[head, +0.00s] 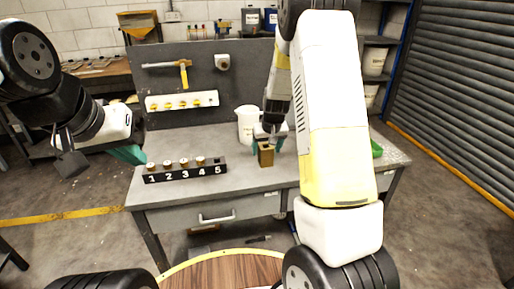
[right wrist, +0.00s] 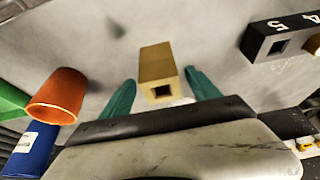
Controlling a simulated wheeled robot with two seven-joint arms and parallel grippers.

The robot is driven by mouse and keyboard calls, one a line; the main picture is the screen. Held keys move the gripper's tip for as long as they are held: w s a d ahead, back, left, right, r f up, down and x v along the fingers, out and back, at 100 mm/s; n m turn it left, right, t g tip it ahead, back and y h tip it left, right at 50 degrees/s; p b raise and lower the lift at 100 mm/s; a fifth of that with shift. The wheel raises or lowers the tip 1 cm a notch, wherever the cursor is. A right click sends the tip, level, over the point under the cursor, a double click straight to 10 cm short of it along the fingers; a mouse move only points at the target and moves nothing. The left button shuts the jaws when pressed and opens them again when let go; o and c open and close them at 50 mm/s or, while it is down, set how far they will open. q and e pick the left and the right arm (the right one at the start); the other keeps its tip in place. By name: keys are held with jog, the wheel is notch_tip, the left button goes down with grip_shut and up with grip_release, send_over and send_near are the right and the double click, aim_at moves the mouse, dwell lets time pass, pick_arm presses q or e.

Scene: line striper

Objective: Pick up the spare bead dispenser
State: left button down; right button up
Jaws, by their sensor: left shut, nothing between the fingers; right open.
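A small brass-coloured block (head: 266,155) with a square opening, which looks like the spare bead dispenser, is on the grey workbench (head: 225,185). My right gripper (head: 267,147) is over it, open, with a teal finger on each side. In the right wrist view the block (right wrist: 157,65) sits between the spread fingertips, with a gap on either side. My left gripper (head: 130,155) is shut and empty, left of the bench. A black rack (head: 186,174) numbered 1 to 5 stands at the bench's front left; slot 5 (right wrist: 279,46) shows an empty square hole.
A white pitcher (head: 247,125) stands behind the block. In the right wrist view an orange cup (right wrist: 58,95), a blue container (right wrist: 32,150) and a green object (right wrist: 10,100) are at the left. A pegboard (head: 200,85) backs the bench. Bench between rack and block is clear.

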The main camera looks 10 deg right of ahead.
aim_at(265, 154)
jog(key=x, duration=0.4)
jog(key=shift+w+f, duration=0.15)
jog(key=shift+f, duration=0.2)
jog(key=shift+r, duration=0.1)
grip_shut()
